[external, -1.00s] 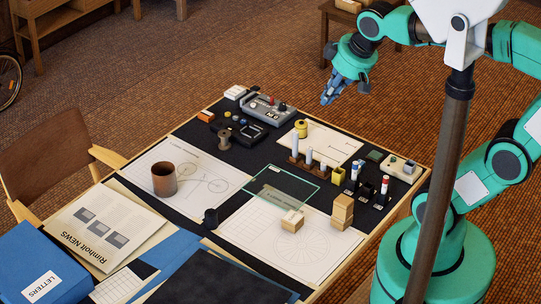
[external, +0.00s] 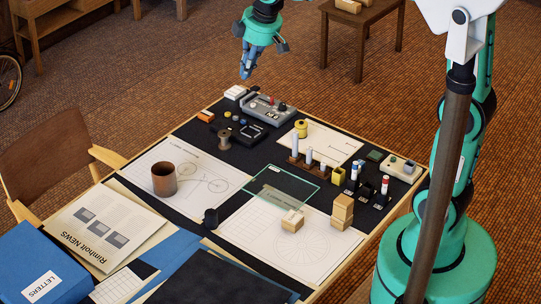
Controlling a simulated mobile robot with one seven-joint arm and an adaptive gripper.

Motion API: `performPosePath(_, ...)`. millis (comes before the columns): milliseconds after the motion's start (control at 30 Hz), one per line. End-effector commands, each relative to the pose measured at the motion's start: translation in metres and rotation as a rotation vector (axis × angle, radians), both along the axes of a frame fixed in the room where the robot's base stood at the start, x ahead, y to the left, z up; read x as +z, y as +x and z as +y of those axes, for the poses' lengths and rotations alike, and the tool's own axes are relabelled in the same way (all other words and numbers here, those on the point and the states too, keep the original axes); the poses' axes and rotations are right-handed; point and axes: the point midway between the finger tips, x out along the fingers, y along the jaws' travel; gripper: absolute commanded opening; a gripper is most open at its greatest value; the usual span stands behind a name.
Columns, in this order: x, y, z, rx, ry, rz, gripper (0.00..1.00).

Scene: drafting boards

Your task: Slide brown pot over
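The brown pot (external: 164,180) stands upright on a white drawing sheet (external: 208,202) with a bicycle sketch, at the left part of the drafting table. My gripper (external: 246,74) hangs in the air above the far edge of the table, up and to the right of the pot and well apart from it. Its fingers are small and seen from the side, so I cannot tell whether they are open or shut. I see nothing held in it.
A grey device (external: 268,110), a wire spool (external: 224,140) and a dark box (external: 250,133) stand behind the pot. Wooden blocks (external: 342,212) stand farther right. A newspaper (external: 105,228) lies in front. The sheet around the pot is mostly clear.

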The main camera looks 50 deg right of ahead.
Motion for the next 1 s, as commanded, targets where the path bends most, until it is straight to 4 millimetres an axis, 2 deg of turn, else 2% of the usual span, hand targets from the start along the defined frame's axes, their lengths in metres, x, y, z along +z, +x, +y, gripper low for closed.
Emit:
performPosePath(100,-0.011,0.030,0.006,0.050,-0.015,0.019,0.00)
performPosePath(467,-0.051,0.113,0.026,0.212,-0.057,0.066,0.00)
performPosePath(767,-0.100,0.176,0.045,0.348,-0.088,0.106,0.00)
performPosePath(1000,-0.148,0.221,0.061,0.456,-0.109,0.138,0.00)
